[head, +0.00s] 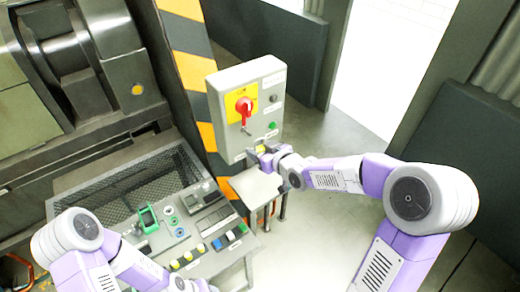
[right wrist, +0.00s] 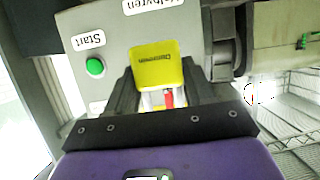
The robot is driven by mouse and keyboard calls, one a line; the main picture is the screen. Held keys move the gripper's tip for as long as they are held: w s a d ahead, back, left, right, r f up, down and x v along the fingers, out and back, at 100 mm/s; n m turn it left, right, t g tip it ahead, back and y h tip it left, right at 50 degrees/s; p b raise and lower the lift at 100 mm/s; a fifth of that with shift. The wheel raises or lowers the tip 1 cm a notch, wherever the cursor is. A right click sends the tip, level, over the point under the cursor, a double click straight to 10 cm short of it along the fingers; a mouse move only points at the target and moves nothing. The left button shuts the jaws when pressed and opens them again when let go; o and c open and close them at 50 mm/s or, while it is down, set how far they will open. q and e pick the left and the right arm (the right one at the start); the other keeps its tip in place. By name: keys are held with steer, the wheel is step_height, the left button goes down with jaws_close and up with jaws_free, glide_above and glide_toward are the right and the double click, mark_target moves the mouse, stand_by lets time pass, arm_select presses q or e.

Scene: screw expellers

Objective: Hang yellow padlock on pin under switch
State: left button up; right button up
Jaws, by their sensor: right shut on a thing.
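The grey switch box (head: 246,108) stands in the middle of the head view. Its red rotary switch (head: 243,106) sits on a yellow plate, and a small pin (head: 246,130) seems to show below it. My right gripper (head: 262,150) is at the lower front of the box. In the right wrist view it is shut on the yellow padlock (right wrist: 158,64), whose body stands up between the two dark fingers. A red part (right wrist: 169,97) shows below the padlock. My left gripper is out of view.
A green button (head: 272,125) is on the box's right side; it also shows in the right wrist view (right wrist: 95,66). A striped post (head: 192,70) stands behind the box.

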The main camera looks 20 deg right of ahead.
mark_target(242, 137)
steer(key=shift+w+a+b, duration=0.35)
steer(key=shift+w, duration=0.55)
steer(key=shift+w+a+b, duration=0.3)
steer(key=shift+w+b, duration=0.05)
steer(key=shift+w, duration=0.55)
steer(key=shift+w+a+b, duration=0.35)
steer(key=shift+w, duration=0.55)
stand_by(0.6)
steer(key=shift+w+r, duration=0.15)
steer(key=shift+r, duration=0.1)
steer(key=shift+a+r, duration=0.2)
stand_by(0.5)
steer(key=shift+a+f+b, duration=0.15)
steer(key=shift+f+b, duration=0.4)
steer(key=shift+b, duration=0.4)
steer(key=o, duration=0.9)
steer(key=shift+c, duration=0.6)
steer(key=shift+o, duration=0.3)
